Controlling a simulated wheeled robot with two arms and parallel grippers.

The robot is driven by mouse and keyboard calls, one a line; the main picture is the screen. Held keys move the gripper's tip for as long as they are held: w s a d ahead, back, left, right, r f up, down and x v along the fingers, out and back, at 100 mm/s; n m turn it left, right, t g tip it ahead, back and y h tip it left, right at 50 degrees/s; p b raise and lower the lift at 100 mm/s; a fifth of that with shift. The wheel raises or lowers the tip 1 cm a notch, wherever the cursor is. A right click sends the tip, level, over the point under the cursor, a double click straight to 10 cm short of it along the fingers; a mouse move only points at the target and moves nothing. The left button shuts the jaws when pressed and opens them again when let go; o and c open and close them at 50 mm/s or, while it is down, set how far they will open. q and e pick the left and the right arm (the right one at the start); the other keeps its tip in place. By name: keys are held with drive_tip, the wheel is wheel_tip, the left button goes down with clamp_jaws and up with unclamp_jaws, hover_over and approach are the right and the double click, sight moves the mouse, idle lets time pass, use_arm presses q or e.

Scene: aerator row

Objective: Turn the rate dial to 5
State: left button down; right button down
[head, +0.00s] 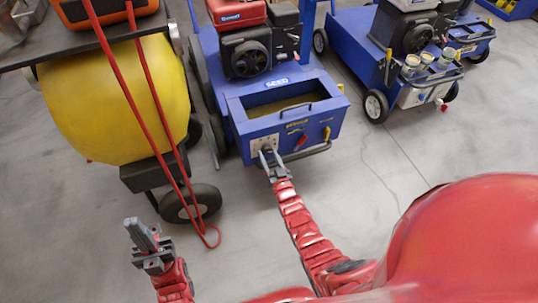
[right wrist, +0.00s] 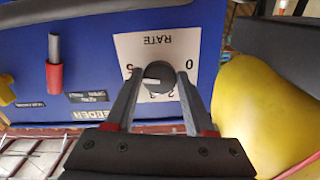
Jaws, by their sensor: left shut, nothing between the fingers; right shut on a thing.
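The rate dial (right wrist: 158,77) is a dark round knob on a white plate (right wrist: 185,42) marked RATE, which shows upside down in the right wrist view. The 0 is at the plate's right and the 5 at its left. The dial's pale mark lies on its left half, toward the 5 side; its exact reading is hard to tell. My right gripper (right wrist: 159,78) has one finger on each side of the dial and is shut on it. In the head view my right gripper (head: 267,158) reaches the blue machine's front. My left gripper (head: 138,232) is shut and empty, low at the left.
The blue aerator (head: 240,107) carries an engine and a red lever (head: 301,141) right of the plate. A yellow tank (head: 110,100) on wheels with red hoses stands close at left. Another blue machine (head: 362,62) stands at right. Grey floor (head: 375,165) is clear between.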

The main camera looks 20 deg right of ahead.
idle(0.5)
drive_tip(key=shift+c, duration=1.4)
unclamp_jaws()
drive_tip(key=s+p, duration=0.4)
drive_tip(key=s, duration=1.3)
drive_tip(key=shift+s+d, duration=0.2)
drive_tip(key=shift+d, duration=0.1)
